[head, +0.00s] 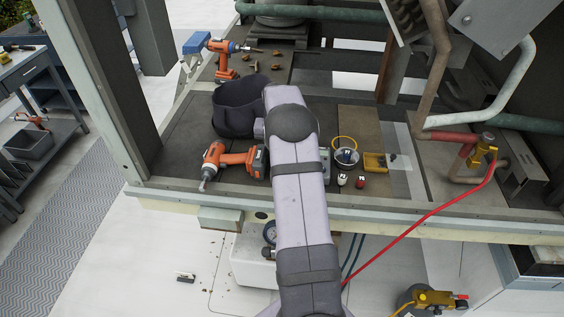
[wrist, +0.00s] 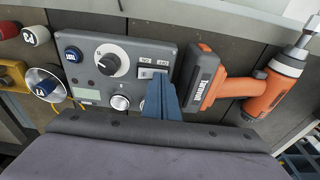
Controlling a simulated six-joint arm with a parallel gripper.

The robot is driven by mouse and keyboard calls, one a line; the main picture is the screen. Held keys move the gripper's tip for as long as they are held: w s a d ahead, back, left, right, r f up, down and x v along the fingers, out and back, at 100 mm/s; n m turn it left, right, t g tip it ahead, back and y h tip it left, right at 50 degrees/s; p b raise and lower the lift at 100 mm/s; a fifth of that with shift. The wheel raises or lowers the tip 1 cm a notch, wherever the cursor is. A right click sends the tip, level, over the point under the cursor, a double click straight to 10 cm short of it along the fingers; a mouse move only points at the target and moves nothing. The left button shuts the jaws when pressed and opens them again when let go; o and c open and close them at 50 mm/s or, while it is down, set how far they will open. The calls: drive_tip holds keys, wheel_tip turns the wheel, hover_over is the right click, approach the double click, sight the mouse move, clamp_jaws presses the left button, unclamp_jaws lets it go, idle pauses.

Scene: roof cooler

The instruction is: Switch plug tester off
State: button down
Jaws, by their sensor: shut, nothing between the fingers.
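An orange drill (wrist: 235,85) lies close to the tester's right in the wrist view.

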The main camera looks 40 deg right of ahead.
drive_tip(key=shift+r, duration=0.15)
wheel_tip(320, 180, up, 7)
drive_tip(key=p, duration=0.5)
idle(0.7)
